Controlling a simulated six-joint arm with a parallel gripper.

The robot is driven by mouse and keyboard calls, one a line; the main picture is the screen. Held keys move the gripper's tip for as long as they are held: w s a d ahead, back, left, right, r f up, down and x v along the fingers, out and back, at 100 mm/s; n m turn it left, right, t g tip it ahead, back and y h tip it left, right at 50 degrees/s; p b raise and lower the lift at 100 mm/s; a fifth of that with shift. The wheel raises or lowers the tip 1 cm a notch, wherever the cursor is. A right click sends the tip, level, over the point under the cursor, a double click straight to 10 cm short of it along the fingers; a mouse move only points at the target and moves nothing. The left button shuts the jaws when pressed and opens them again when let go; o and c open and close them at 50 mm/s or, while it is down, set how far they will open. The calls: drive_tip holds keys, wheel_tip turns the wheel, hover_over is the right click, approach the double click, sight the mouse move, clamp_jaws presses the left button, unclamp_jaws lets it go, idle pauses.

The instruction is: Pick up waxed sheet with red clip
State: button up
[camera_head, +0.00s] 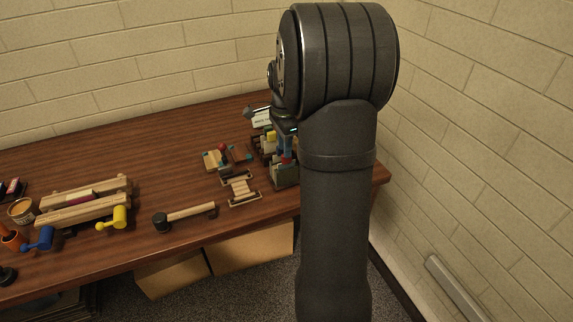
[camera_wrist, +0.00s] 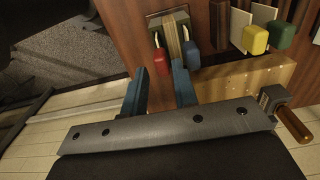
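In the wrist view a red clip (camera_wrist: 161,60) sits on the near end of an upright sheet (camera_wrist: 157,28), in a group of upright sheets. A blue clip (camera_wrist: 192,55) is close to its right. My gripper (camera_wrist: 160,75) is open, its two blue fingers apart. The red clip shows between the fingertips, and the right finger reaches toward the gap between the red and blue clips. I cannot tell whether a finger touches a clip. In the head view my arm hides most of the rack, and my gripper (camera_head: 287,148) is partly visible above it.
A yellow clip (camera_wrist: 255,40) and a green clip (camera_wrist: 282,36) on other sheets stand to the right. A wooden block face (camera_wrist: 235,82) lies just beyond my gripper. A mallet (camera_head: 185,216), a small slatted frame (camera_head: 240,187) and the table edge are nearby in the head view.

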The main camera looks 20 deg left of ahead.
drive_tip(key=f, duration=0.5)
drive_tip(key=shift+w+d+f, duration=0.15)
drive_tip(key=shift+w+f, duration=0.05)
drive_tip(key=shift+f, duration=0.15)
clamp_jaws()
